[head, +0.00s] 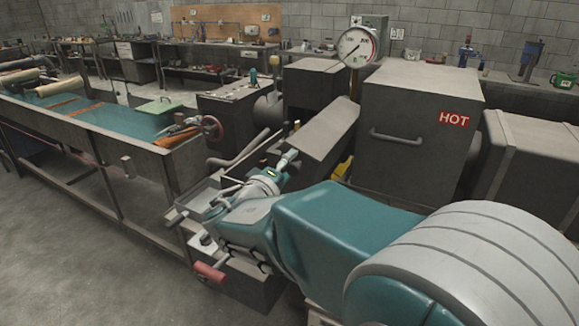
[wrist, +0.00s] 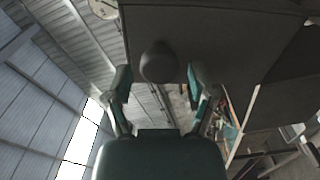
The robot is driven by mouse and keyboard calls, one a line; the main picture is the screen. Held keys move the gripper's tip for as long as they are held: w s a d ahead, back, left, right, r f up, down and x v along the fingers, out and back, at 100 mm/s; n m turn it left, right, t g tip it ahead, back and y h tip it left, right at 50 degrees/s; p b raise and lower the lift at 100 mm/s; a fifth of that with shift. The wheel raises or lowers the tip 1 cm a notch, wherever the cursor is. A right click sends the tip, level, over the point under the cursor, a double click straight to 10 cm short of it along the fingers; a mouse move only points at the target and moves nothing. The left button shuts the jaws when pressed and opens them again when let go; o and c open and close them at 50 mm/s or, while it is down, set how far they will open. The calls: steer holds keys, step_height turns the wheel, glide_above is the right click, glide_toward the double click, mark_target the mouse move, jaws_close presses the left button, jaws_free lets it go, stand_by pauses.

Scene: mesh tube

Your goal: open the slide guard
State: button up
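In the wrist view my gripper (wrist: 159,88) is open, with one teal finger on each side. A dark rounded knob (wrist: 158,62) shows between and just beyond the fingertips, with a visible gap on both sides. It sits against the lower edge of a dark flat panel (wrist: 230,45); I cannot tell for sure whether this is the slide guard. In the head view a slanted grey metal cover (head: 322,143) stands left of the large grey box. My gripper's fingers cannot be made out clearly in the head view.
The grey box (head: 415,120) has a bar handle (head: 397,138) and a red HOT label (head: 454,119). A red-handled lever (head: 209,271) is at the lower left. A long teal-topped bench (head: 108,120) runs along the left; the floor (head: 75,235) before it is clear.

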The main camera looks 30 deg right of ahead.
stand_by(0.3)
steer(key=v, duration=1.2)
steer(key=s+d+f+m+g+y, duration=0.3)
steer(key=s+d+f+g+y, duration=0.4)
steer(key=s, duration=0.3)
steer(key=s+a+f+m+t+y, duration=0.1)
steer(key=s+a+f+t+y, duration=0.1)
steer(key=s+a+y, duration=0.3)
steer(key=a+y, duration=0.2)
steer(key=shift+a+m+y, duration=0.3)
stand_by(0.6)
